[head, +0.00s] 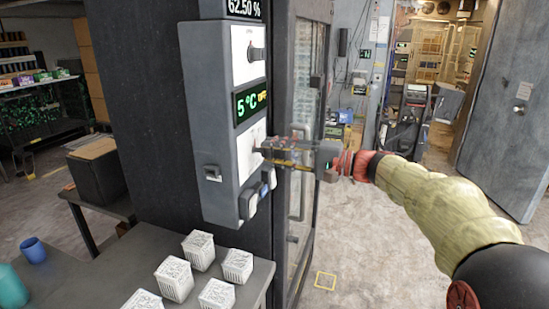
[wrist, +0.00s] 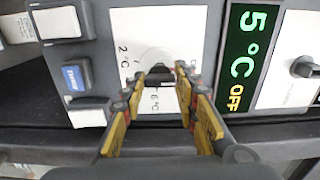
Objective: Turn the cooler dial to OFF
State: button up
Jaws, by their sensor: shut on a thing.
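The cooler dial (wrist: 160,76) has a dark knob on a white plate, with °C marks such as 2 °C and 6 °C around it. My gripper (wrist: 160,71) has one finger on each side of the knob and is shut on it. In the head view my gripper (head: 262,150) reaches in from the right to the lower plate of the grey control panel (head: 205,90) and hides the knob there. The display (head: 252,102) above that plate reads 5 °C in green with OFF in yellow. The exact knob pointing is hard to tell.
A second dark knob (head: 255,53) sits higher on the panel, below a 62.50 % display (head: 244,8). Switches, including a blue button (wrist: 76,76), sit below the cooler dial. White boxes (head: 175,278) stand on the table (head: 115,275) below. A glass door (head: 308,110) stands right of the panel.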

jog(key=shift+f, duration=0.15)
jog(key=o, duration=1.1)
jog(key=v, duration=1.2)
